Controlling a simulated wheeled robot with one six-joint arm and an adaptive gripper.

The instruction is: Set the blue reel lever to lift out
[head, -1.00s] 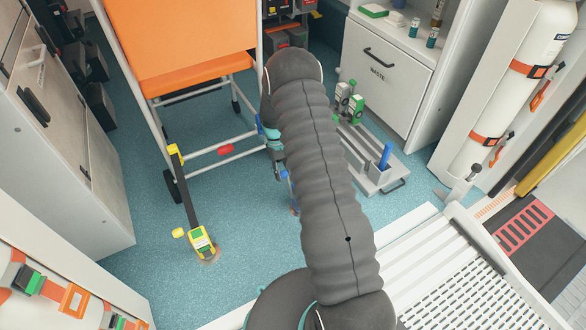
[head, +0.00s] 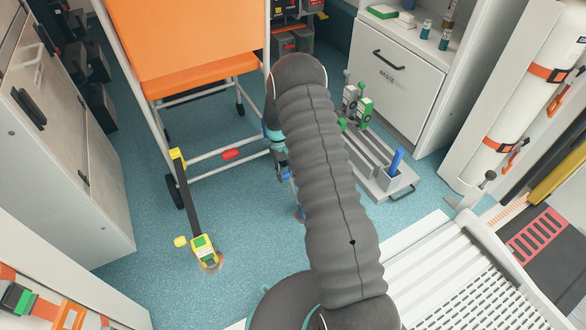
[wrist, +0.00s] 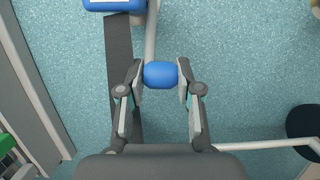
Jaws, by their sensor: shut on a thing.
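The blue lever knob (wrist: 160,75) sits at the end of a pale grey rod (wrist: 151,35) in the wrist view. My gripper (wrist: 160,84) has its two fingers on either side of the knob and is shut on it. Part of a blue reel body (wrist: 113,4) shows at the top edge, beside the rod; the rest of it is cut off. In the head view my gripper (head: 285,173) is low behind my arm, with some blue showing there; my arm hides most of the blue reel. Any lever markings cannot be read.
A yellow-green reel (head: 204,248) with a dark strap is on the floor at left. An orange chair (head: 190,85) stands behind it. A grey floor rack (head: 370,165) with green and blue parts is right of my arm. A dark strap (wrist: 121,60) runs beside the rod.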

